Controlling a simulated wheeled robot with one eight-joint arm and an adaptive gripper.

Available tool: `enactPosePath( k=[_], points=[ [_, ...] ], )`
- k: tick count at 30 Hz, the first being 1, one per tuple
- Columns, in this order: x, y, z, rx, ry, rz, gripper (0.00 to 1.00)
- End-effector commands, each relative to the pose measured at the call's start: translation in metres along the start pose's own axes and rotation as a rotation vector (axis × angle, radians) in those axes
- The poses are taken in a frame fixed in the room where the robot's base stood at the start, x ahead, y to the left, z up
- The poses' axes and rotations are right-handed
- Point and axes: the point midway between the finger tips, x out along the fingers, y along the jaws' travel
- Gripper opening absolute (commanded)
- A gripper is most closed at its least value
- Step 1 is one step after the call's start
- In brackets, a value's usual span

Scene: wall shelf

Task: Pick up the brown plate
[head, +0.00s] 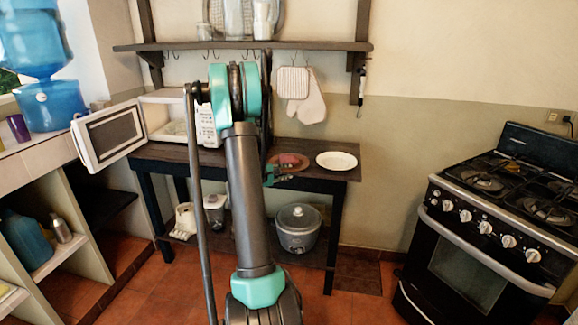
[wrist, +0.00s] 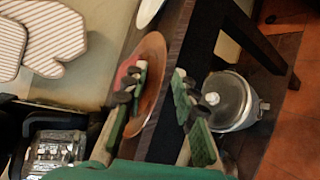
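The brown plate (head: 290,159) lies on the dark wooden table, left of a white plate (head: 336,160). My arm hides the table just left of it. My gripper (head: 282,174) is at the plate's front edge, with its green fingers apart. In the wrist view the brown plate (wrist: 154,85) shows edge-on in slant, with a red patch near one finger. My gripper (wrist: 161,73) is open there. One finger is over the plate's face and the other is outside its rim, on the table-edge side. I cannot tell whether either finger touches the plate.
The white plate (wrist: 148,10) is close by. A microwave (head: 165,118) with its door open stands left on the table. A wall shelf (head: 300,46) with hooks, a pot holder (head: 293,82) and a mitt hangs above. A rice cooker (head: 298,228) sits below; a stove (head: 490,220) stands right.

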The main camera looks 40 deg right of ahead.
Motion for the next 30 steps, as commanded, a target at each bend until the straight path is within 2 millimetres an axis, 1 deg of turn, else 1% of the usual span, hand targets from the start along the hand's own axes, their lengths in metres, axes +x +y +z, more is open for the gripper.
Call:
enactPosePath(
  k=[1,3,7,13,14,20,30],
  points=[
    [0.009,0.000,0.001,0.001,-0.002,-0.001,0.28],
    [0.020,0.000,0.001,0.000,-0.002,-0.001,0.28],
    [0.032,0.000,0.000,0.000,0.000,-0.001,0.28],
    [0.032,0.000,0.000,0.000,0.000,0.000,0.28],
    [0.032,0.000,0.000,0.000,0.000,0.000,0.25],
    [0.032,0.000,0.000,0.000,0.000,0.000,0.00],
    [0.032,0.000,0.000,0.000,0.000,0.000,0.00]
  ],
)
